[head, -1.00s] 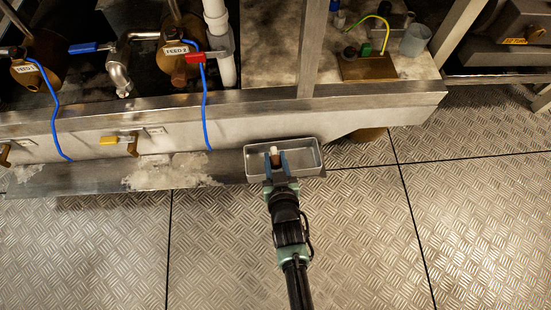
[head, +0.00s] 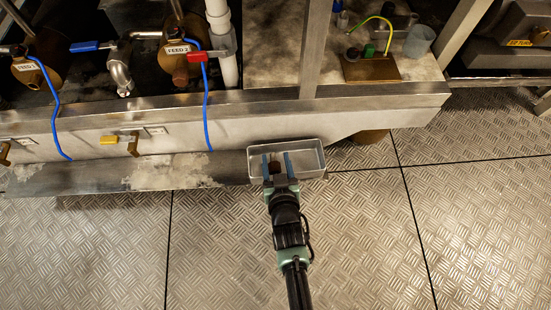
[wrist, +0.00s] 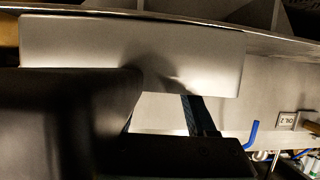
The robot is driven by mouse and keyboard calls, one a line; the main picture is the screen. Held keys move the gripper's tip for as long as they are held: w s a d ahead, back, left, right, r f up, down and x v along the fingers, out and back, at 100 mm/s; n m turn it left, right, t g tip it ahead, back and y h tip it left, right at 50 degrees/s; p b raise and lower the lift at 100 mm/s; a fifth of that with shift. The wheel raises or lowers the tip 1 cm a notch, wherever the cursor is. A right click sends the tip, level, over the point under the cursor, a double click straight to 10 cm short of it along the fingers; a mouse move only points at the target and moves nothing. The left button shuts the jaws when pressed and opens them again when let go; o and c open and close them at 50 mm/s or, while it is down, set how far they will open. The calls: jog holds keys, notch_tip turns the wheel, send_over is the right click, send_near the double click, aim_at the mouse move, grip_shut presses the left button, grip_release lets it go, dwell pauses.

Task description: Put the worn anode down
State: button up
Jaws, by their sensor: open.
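The worn anode (head: 274,166) is a small dark brown piece in the head view. It sits in the grey metal tray (head: 313,158), low between my fingers. My gripper (head: 277,160) is open, with its two blue fingers apart on either side of the anode and reaching into the tray. I cannot tell whether a finger still touches the anode. In the wrist view my fingers (wrist: 163,118) show dark and spread; I cannot make out the anode there.
The tray stands at the right end of a stained metal ledge (head: 100,174). Above it runs a steel frame beam (head: 230,110). Feed valves with blue (head: 83,47) and red (head: 197,57) handles are at the upper left. The tread-plate floor (head: 390,240) is clear.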

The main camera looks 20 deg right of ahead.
jog(key=shift+s+d+p, duration=0.2)
jog(key=shift+s+p, duration=0.15)
jog(key=p+v, duration=0.7)
jog(key=v, duration=0.5)
jog(key=shift+w+a+r+p, duration=0.15)
jog(key=shift+w+r+p, duration=0.05)
jog(key=shift+r+p, duration=0.1)
